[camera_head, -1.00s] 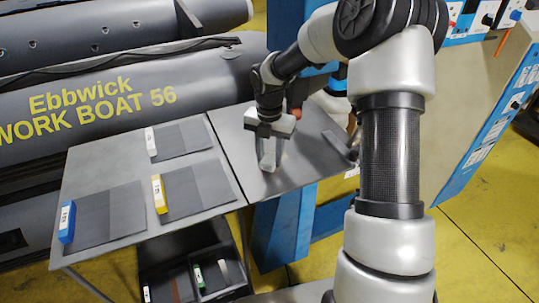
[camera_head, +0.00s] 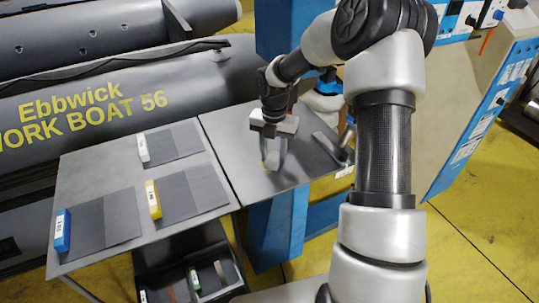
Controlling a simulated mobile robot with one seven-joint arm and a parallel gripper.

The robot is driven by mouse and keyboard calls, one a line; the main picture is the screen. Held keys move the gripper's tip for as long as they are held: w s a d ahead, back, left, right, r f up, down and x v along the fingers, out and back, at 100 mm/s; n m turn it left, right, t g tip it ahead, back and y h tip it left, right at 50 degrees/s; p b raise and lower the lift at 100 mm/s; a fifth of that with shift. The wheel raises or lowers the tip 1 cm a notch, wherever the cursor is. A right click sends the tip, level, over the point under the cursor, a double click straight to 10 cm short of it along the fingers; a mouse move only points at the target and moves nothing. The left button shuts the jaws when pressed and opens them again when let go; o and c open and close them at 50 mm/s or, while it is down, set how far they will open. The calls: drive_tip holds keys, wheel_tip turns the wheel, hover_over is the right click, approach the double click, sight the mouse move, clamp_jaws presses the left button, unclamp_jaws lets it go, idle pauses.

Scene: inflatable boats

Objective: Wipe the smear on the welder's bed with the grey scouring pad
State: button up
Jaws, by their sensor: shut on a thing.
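The welder's bed (camera_head: 228,162) is the dark grey plate right of the pale table. My gripper (camera_head: 272,163) points down over the middle of the bed, its fingertips low at or just above the surface. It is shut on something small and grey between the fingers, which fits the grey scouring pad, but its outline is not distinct. The smear cannot be made out clearly; the fingers cover that part of the bed.
Dark sheets with white (camera_head: 143,148), yellow (camera_head: 153,199) and blue (camera_head: 62,232) blocks lie on the table at left. A dark lever-like part (camera_head: 331,146) is at the bed's right. A blue machine frame (camera_head: 277,230) stands below. A grey inflatable boat (camera_head: 130,95) lies behind.

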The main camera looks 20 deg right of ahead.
drive_tip(key=shift+w+d+f+p, duration=0.15)
drive_tip(key=shift+d+p, duration=0.25)
drive_tip(key=shift+d, duration=0.5)
drive_tip(key=shift+w+d+r+p, duration=0.15)
drive_tip(key=shift+d+p, duration=0.2)
drive_tip(key=shift+d, duration=0.55)
drive_tip(key=shift+f, duration=0.15)
